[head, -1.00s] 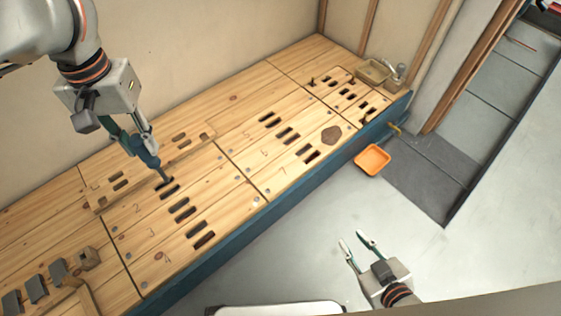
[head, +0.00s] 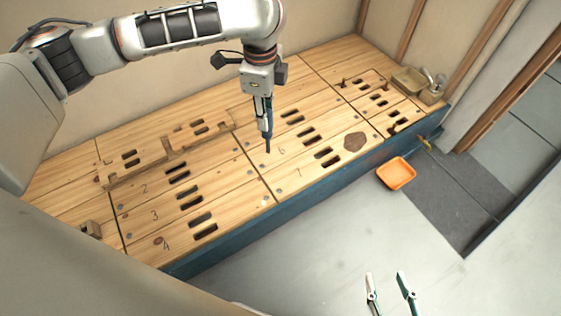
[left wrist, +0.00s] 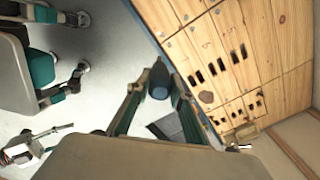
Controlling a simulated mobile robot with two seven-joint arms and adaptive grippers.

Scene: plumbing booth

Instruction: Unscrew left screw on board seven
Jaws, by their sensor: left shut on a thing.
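Board seven (head: 314,174) lies at the front edge of the wooden deck, with a "7" mark and two dark slots. A small grey screw head (head: 280,190) sits at its left end. My left gripper (head: 263,103) is shut on a blue screwdriver (head: 267,132), held roughly upright with its tip down near board six's left end, behind and left of that screw. Whether the tip touches the wood is unclear. The screwdriver also shows between the fingers in the left wrist view (left wrist: 159,82). My right gripper (head: 388,283) is open and empty over the floor.
An orange tray (head: 397,173) lies on the floor beside the blue deck side (head: 300,197). A wooden box (head: 409,80) stands at the far right corner. A raised wooden strip (head: 140,174) lies on the left boards. A brown patch (head: 355,141) marks the right boards.

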